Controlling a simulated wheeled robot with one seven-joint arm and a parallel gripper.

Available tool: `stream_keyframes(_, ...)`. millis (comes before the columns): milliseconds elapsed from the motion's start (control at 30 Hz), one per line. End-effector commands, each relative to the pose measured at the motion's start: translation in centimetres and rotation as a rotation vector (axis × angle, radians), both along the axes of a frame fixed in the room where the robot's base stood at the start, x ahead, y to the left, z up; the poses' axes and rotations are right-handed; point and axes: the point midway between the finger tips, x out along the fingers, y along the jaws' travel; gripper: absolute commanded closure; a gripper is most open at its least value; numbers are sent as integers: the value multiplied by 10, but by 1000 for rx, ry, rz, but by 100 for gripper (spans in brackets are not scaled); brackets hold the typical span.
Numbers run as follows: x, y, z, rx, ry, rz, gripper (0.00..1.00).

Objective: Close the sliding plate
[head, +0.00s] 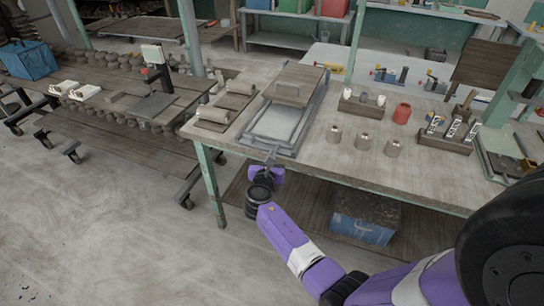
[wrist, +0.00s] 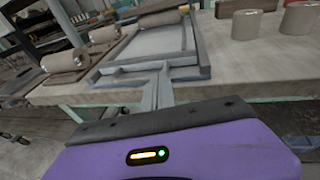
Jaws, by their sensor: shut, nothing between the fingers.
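The near part of the frame is uncovered and shows a smooth grey bed (head: 277,122). My gripper (head: 271,156) is at the bench's front edge, just in front of the frame's near end. Its fingers (wrist: 163,72) are together and empty, apart from the plate and handle.
A blue box (head: 364,228) is on the lower shelf. The bench front beside the cylinders is clear.

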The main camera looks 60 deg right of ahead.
Motion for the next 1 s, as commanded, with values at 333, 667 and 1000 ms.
stream_keyframes(333,2,-24,0,-2,-1,-3,100)
stream_keyframes(667,7,-94,-1,-1,-1,-2,100)
stream_keyframes(1000,8,-99,0,0,0,0,100)
